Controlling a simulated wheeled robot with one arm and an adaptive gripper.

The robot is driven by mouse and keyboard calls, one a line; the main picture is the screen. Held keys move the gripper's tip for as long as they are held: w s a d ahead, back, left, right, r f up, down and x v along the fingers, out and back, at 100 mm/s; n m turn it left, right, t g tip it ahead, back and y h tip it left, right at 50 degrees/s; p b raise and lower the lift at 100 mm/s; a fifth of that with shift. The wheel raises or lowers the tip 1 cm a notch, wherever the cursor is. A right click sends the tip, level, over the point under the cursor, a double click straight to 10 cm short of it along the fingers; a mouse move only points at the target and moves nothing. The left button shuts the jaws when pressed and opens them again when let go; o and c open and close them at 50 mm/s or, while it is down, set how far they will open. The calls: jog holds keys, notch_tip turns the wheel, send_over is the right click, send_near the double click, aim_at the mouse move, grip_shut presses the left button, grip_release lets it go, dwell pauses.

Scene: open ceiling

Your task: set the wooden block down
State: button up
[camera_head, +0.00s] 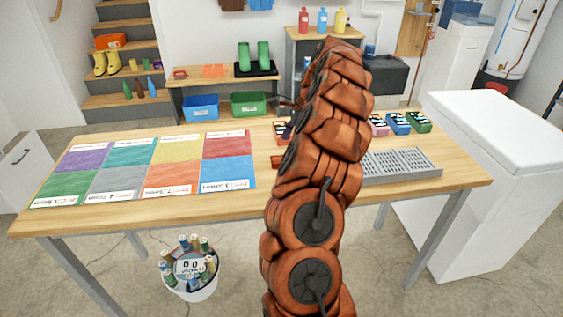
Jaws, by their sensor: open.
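My brown segmented arm rises through the middle of the picture and covers much of the table behind it. A dark part of my gripper (288,102) shows just left of the arm, above the table's far edge; the rest is hidden. It is open, and I see nothing held in it. A small reddish-brown piece (276,161) lies on the wooden table (140,208) against the arm's left outline. It is mostly covered, and I cannot tell whether it is the wooden block. No other wooden block is visible.
Several coloured, labelled mats, such as the blue mat (227,172), cover the table's left half. A grey grid tray (400,166) lies right of my arm, with small pink, blue and green boxes (418,122) behind it. A white bucket (190,285) stands on the floor in front.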

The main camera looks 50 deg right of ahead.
aim_at(282, 158)
jog(key=shift+a+f, duration=0.25)
jog(key=shift+f, duration=0.35)
jog(key=shift+s+x, duration=0.15)
jog(key=shift+x, duration=0.85)
jog(key=shift+s+x, duration=0.1)
jog(key=shift+x, duration=0.85)
jog(key=c, duration=1.3)
jog(key=shift+c, duration=0.2)
